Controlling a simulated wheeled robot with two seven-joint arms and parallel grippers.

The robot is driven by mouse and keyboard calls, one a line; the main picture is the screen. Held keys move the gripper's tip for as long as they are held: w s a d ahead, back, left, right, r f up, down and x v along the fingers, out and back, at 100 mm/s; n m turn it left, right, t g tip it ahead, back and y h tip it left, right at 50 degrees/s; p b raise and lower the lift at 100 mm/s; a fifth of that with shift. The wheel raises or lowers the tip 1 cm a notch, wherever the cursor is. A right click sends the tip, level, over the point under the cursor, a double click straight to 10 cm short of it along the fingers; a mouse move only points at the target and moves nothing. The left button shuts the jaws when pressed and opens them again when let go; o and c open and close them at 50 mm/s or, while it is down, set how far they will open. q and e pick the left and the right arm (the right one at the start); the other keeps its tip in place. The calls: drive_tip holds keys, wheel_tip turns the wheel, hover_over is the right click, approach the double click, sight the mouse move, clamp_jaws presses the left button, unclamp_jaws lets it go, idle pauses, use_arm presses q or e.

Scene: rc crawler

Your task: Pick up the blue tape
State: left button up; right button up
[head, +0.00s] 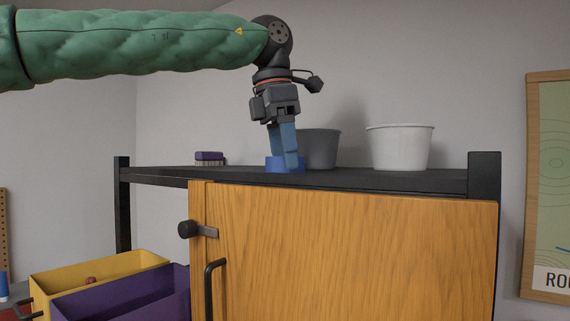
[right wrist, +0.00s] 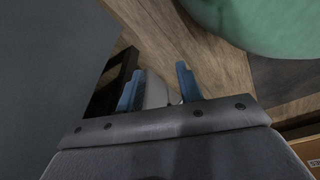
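The blue tape (head: 272,164) lies on the black top of the cabinet, near its front edge. My left gripper (head: 284,160) points down at the tape from above. One blue finger overlaps the front of the tape and the other ends at or behind its upper rim. I cannot tell whether the fingers press on it. The tape looks to rest on the top. My right gripper is outside the head view; in the right wrist view its two blue fingers (right wrist: 158,92) stand apart with nothing visible held between them.
A grey bucket (head: 322,150) stands close behind and right of the tape, and a white bucket (head: 400,148) further right. A purple brush (head: 209,157) lies to the left. Black posts rise at both ends of the top. Yellow (head: 60,284) and purple (head: 130,296) bins stand below left.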

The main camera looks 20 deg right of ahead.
use_arm(q)
drive_tip(key=shift+s, duration=0.1)
drive_tip(key=c, duration=0.7)
drive_tip(key=shift+r, duration=0.15)
